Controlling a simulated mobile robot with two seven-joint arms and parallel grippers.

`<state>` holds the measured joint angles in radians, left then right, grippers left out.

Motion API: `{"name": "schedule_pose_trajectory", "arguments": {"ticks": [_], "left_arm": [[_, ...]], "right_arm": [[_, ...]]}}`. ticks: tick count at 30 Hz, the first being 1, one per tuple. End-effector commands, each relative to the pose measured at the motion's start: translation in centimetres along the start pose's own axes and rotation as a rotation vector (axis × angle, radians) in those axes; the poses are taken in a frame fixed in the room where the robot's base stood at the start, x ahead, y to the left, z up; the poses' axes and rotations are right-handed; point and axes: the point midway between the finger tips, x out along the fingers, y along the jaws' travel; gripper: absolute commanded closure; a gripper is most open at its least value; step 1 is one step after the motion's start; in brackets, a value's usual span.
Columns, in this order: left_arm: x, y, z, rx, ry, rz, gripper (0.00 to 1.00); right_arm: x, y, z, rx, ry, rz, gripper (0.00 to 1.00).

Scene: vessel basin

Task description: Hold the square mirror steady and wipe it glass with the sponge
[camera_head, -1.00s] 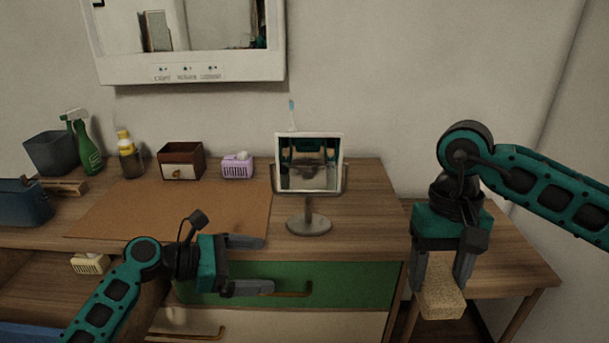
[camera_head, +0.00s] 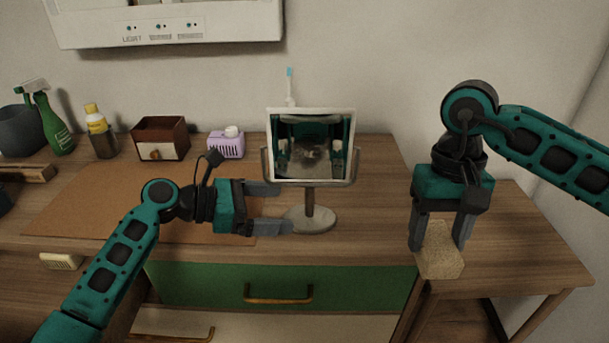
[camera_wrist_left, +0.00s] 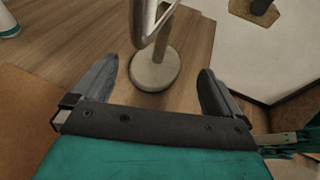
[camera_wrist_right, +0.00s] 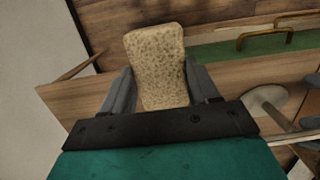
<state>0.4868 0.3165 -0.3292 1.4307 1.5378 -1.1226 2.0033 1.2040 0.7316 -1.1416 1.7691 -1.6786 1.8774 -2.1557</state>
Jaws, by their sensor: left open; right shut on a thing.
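The square mirror (camera_head: 311,146) stands upright in a metal frame on a round-based stand (camera_head: 309,217) near the right end of the counter. A smudge shows in the middle of its glass. My left gripper (camera_head: 286,208) is open, its fingers pointing at the stand from the left. In the left wrist view the stand's base (camera_wrist_left: 155,68) lies ahead between the open fingers, apart from them. My right gripper (camera_head: 439,240) is shut on the yellowish sponge (camera_head: 440,255), right of the mirror. The sponge shows between the fingers in the right wrist view (camera_wrist_right: 158,68).
A brown mat (camera_head: 110,203) covers the counter's left part. A purple box (camera_head: 226,147), brown box (camera_head: 160,139), yellow-capped bottle (camera_head: 99,130) and green spray bottle (camera_head: 52,124) stand along the wall. A toothbrush (camera_head: 290,88) rises behind the mirror. A lower table (camera_head: 525,240) is at right.

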Motion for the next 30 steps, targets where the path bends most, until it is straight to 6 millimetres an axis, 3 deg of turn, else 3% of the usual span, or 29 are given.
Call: {"name": "schedule_pose_trajectory", "arguments": {"ticks": [1,5,7,15,26,30], "left_arm": [[1.1,0.0,-0.6,0.003,-0.003,-0.001,0.00],[3.0,0.0,-0.6,0.003,-0.002,-0.002,0.00],[3.7,0.0,0.3,-0.003,-0.003,-0.001,0.00],[6.2,0.0,0.1,-0.002,-0.001,0.000,0.00],[6.6,0.0,0.0,0.000,0.000,0.000,0.00],[6.6,0.0,0.0,0.000,0.000,0.000,0.11]], "right_arm": [[1.5,0.0,-0.2,0.000,0.000,0.000,0.68],[3.3,0.0,-0.5,0.000,0.000,0.000,0.68],[1.8,0.0,-0.3,0.000,0.001,0.000,0.68],[1.4,0.0,-0.2,0.000,0.000,0.000,0.68],[1.4,0.0,-0.2,0.000,0.000,0.000,0.68],[1.4,0.0,-0.2,0.000,0.000,0.000,0.68]]}}
